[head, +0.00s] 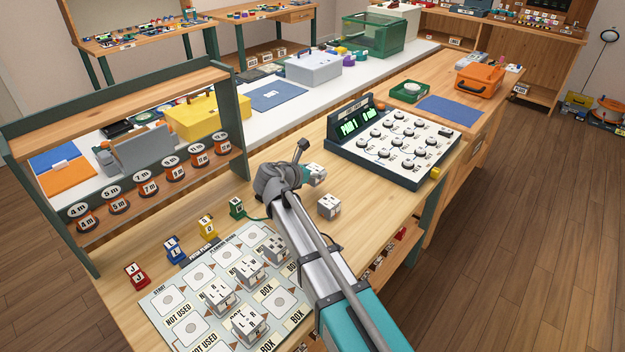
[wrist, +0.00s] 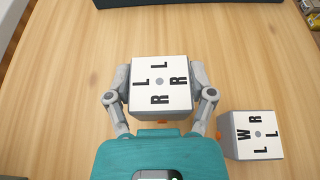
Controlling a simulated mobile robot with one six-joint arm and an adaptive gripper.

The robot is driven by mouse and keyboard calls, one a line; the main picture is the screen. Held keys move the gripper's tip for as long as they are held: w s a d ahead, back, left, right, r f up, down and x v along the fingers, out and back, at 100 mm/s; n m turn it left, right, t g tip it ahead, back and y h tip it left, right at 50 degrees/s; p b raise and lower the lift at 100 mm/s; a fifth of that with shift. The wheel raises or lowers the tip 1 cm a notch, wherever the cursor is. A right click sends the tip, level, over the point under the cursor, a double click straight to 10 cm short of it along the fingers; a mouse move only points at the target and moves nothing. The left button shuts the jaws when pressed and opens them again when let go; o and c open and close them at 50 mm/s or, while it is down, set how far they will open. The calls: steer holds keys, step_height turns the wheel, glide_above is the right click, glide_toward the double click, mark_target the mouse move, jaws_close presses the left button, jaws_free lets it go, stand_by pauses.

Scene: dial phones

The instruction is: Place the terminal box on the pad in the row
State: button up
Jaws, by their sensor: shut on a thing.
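My gripper (wrist: 161,100) is shut on a white terminal box (wrist: 160,80) lettered L, L, R, R on top, one finger on each side. In the head view this box (head: 317,172) is partly hidden by my gripper (head: 303,176), over the wooden bench. Whether it touches the bench I cannot tell. A second box (wrist: 250,134), with W, R, L, L, stands to the right; it also shows in the head view (head: 329,206). The printed board (head: 157,309) lies at the lower left, with several lettered boxes (head: 217,296) on it. A pad marked BOX (head: 281,299) is bare.
A dial console (head: 395,140) with a lit green display stands behind my gripper. Small red, blue, yellow and green blocks (head: 206,226) line the board's far edge. A shelf rack (head: 130,185) stands at the left.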

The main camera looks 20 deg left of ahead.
mark_target(313, 179)
steer(key=shift+w+a+f+b, duration=0.15)
steer(key=shift+f+b, duration=0.15)
steer(key=shift+f, duration=0.05)
steer(key=shift+w+a+f+b, duration=0.15)
steer(key=shift+f+b, duration=0.15)
steer(key=shift+f, duration=0.05)
steer(key=shift+f+b, duration=1.2)
steer(key=shift+f, duration=0.05)
steer(key=shift+f, duration=0.15)
steer(key=o, duration=1.1)
steer(key=shift+r, duration=0.2)
steer(key=shift+s+r, duration=0.15)
steer(key=shift+s, duration=0.05)
steer(key=p+v, duration=0.4)
steer(key=v, duration=0.5)
steer(key=shift+s+r, duration=0.25)
steer(key=shift+s, duration=0.05)
steer(key=shift+p+v, duration=0.3)
steer(key=shift+v, duration=0.65)
